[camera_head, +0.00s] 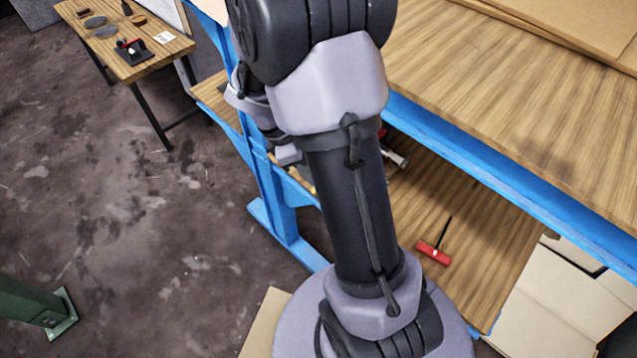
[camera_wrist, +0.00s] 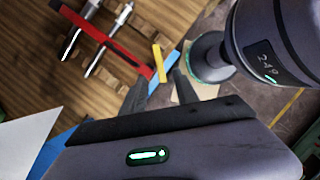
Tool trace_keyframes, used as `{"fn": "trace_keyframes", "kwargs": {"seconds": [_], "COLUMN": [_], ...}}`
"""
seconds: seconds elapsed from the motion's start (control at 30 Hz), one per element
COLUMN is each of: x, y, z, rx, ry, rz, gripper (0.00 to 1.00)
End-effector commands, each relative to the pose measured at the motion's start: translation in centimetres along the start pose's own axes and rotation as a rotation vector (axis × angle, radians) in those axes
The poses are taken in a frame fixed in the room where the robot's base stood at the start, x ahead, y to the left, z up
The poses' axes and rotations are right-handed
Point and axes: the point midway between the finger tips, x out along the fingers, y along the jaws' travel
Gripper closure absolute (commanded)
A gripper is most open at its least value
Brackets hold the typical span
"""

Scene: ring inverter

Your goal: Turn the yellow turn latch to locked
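A small yellow bar (camera_wrist: 158,63), which looks like the turn latch, shows in the wrist view just past my fingertips, beside the end of a red bar. My gripper (camera_wrist: 159,82) is open, its two dark fingers apart on either side of the space in front of the yellow bar. I cannot tell whether the fingers touch it, and I see nothing held. The latch's mount and its locked mark cannot be made out. In the head view my arm hides most of this area.
The red bar (camera_wrist: 112,40) lies across metal tools on a wooden surface in the wrist view. In the head view, a red-handled tool (camera_head: 433,253) lies on the lower shelf of the blue-framed bench (camera_head: 500,170). A small table (camera_head: 150,65) stands far left, with open floor before it.

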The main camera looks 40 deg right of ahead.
Motion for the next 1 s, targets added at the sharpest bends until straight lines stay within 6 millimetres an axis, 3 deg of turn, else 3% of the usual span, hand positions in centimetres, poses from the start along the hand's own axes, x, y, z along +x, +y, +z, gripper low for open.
{"fn": "trace_keyframes", "kwargs": {"seconds": [0.03,0.1,0.3,0.67,0.87,1.0], "x": [2.0,4.0,7.7,8.4,8.4,8.4], "y": [-0.1,-0.1,0.0,0.0,0.0,0.0], "z": [-0.2,-0.2,-0.1,0.0,0.0,0.0], "rx": [0.001,0.000,0.000,0.001,0.000,0.000], "ry": [-0.002,0.000,0.000,0.001,0.001,0.001], "rz": [-0.004,-0.003,-0.001,0.001,0.001,0.001], "gripper": [0.64,0.64,0.64,0.64,0.99,1.00]}}
